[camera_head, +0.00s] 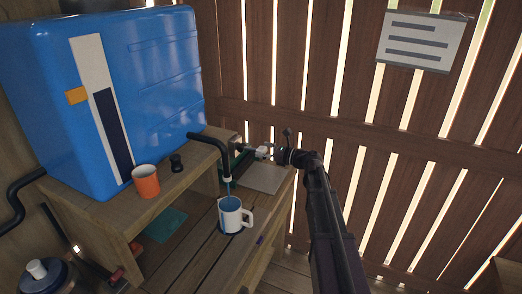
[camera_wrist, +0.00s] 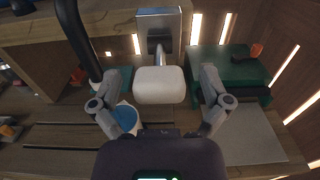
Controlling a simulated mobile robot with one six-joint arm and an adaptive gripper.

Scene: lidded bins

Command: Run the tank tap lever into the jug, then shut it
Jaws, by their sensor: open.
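The blue tank (camera_head: 130,80) stands on the wooden shelf, and its black spout (camera_head: 212,143) curves down over the white jug (camera_head: 231,218). A thin blue stream shows between spout and jug, and blue water shows inside the jug. The jug is partly hidden behind my left finger in the wrist view (camera_wrist: 126,118). The tap lever has a pale, rounded handle (camera_wrist: 158,85) on a metal plate (camera_wrist: 158,22). My gripper (camera_wrist: 158,92) is open, with its fingers on either side of the handle and visible gaps. In the head view, my gripper (camera_head: 268,153) is right of the spout.
An orange cup (camera_head: 146,183) and a small black knob (camera_head: 176,162) are on the shelf by the tank. A green box (camera_wrist: 230,72) stands right of the lever in the wrist view. A grey slab (camera_head: 264,178) lies right of the jug. A slatted wall is behind.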

